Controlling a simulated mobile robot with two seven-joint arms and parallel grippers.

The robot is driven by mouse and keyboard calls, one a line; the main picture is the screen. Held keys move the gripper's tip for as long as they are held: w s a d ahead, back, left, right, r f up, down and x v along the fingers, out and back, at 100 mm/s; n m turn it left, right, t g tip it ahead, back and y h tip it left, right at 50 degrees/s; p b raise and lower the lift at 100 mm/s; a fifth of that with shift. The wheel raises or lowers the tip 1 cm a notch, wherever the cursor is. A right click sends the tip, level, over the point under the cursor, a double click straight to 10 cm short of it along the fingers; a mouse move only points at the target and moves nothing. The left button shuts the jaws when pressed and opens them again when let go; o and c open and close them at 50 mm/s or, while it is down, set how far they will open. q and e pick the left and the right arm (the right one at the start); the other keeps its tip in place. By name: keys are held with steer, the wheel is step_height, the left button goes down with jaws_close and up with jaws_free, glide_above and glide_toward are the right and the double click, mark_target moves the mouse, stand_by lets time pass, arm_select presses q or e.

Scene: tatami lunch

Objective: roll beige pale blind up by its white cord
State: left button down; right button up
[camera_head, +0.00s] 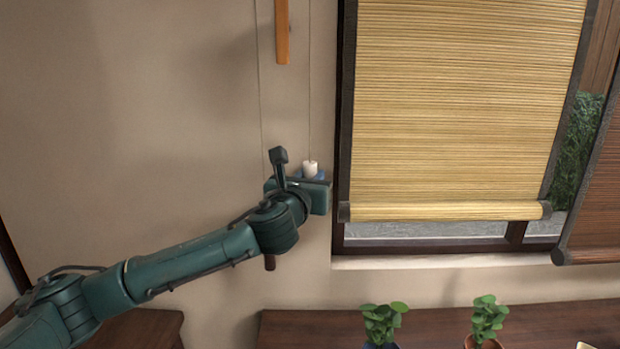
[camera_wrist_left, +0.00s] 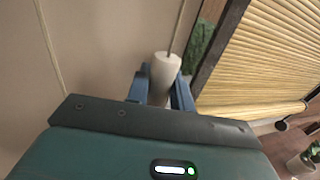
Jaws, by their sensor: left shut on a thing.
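The beige pale blind (camera_head: 460,110) hangs over most of the window, its bottom roll (camera_head: 445,211) a little above the sill. Its slats also show at the right of the left wrist view (camera_wrist_left: 265,60). A thin white cord (camera_head: 308,90) hangs left of the window frame and ends in a white pull (camera_head: 310,167). My left gripper (camera_head: 312,175) is shut on this pull, close to the window frame. In the left wrist view the pull (camera_wrist_left: 164,70) stands between the two blue fingers, with the cord rising from its top. My right gripper is not in view.
A second cord (camera_head: 260,90) hangs to the left, with a brown pull (camera_head: 269,262) below my wrist. An orange-brown wooden strip (camera_head: 282,30) is on the wall above. A dark brown blind (camera_head: 597,195) hangs at right. Potted plants (camera_head: 384,322) stand on the low wooden table (camera_head: 295,325).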

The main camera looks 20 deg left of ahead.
arm_select(q)
step_height(320, 180, down, 32)
steer(key=b, duration=1.4)
steer(key=shift+b, duration=0.3)
steer(key=shift+s+f, duration=0.1)
steer(key=shift+f, duration=0.2)
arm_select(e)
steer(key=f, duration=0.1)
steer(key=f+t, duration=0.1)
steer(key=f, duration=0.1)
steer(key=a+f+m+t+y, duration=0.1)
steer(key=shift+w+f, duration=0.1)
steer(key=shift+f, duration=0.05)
arm_select(q)
steer(key=c, duration=1.5)
jaws_free()
steer(key=shift+f, duration=0.1)
steer(key=shift+o, duration=1.2)
steer(key=shift+r, duration=0.2)
